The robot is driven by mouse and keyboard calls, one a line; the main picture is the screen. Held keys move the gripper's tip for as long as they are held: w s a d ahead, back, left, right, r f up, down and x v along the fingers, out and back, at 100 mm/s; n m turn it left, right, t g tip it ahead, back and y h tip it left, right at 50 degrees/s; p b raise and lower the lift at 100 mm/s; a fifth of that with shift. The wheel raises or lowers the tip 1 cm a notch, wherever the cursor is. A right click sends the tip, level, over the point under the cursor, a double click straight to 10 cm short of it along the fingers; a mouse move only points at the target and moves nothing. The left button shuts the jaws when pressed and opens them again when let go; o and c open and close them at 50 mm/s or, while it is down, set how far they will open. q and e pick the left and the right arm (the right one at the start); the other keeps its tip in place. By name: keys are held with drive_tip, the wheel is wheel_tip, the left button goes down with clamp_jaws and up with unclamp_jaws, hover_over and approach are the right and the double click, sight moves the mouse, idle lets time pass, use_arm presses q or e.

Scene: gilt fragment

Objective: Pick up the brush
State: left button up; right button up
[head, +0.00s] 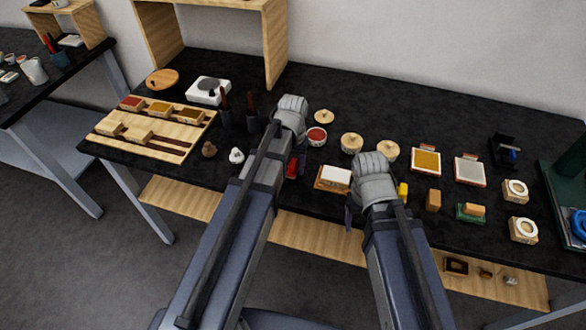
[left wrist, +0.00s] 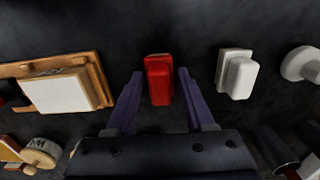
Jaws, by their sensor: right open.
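I cannot single out one brush for certain. Two dark cups (head: 226,118) (head: 252,122) behind my left arm hold slim upright reddish-brown and dark handles, perhaps brushes. My left gripper (head: 291,165) hangs over the front of the black table by a small red block (head: 293,168). In the left wrist view the left gripper (left wrist: 160,74) is open, and the red block (left wrist: 158,85) shows between its two purple fingers with a gap on each side. My right gripper (head: 372,205) is open at the table's front edge, mostly hidden by its own arm; I see nothing in it.
A white block on a wooden tray (head: 322,187) lies between the grippers. A white piece (head: 237,156) and a brown lump (head: 209,149) lie left. Round jars (head: 351,143) stand behind. Yellow (head: 403,192) and orange (head: 433,200) blocks stand right.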

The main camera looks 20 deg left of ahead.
sight(293, 163)
use_arm(q)
clamp_jaws()
drive_tip(key=shift+r, duration=0.15)
idle(0.4)
wheel_tip(293, 163, up, 10)
drive_tip(key=p, duration=1)
drive_tip(key=shift+c, duration=1.6)
unclamp_jaws()
clamp_jaws()
